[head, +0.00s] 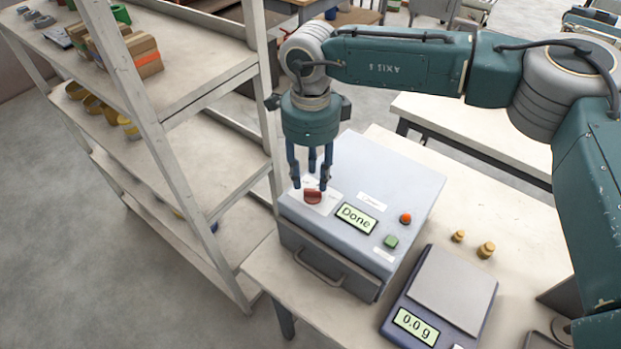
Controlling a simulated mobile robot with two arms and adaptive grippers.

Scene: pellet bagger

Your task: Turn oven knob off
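The oven (402,183) is a grey box on the table, with a drawer-like front and a handle. The oven's display (356,218) reads "Done". My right gripper (311,184) points down over the knob, its three dark blue fingers spread apart. Two fingertips are at either side of the knob's upper edge and the third is behind; I cannot tell whether they touch it. My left gripper is not in view.
A red button (405,218) and a green button (391,241) are on the oven's top. A scale (452,290) reading 0.0 g stands at its right, with two brass weights (486,250) behind. A shelf rack (190,150) stands close at the left.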

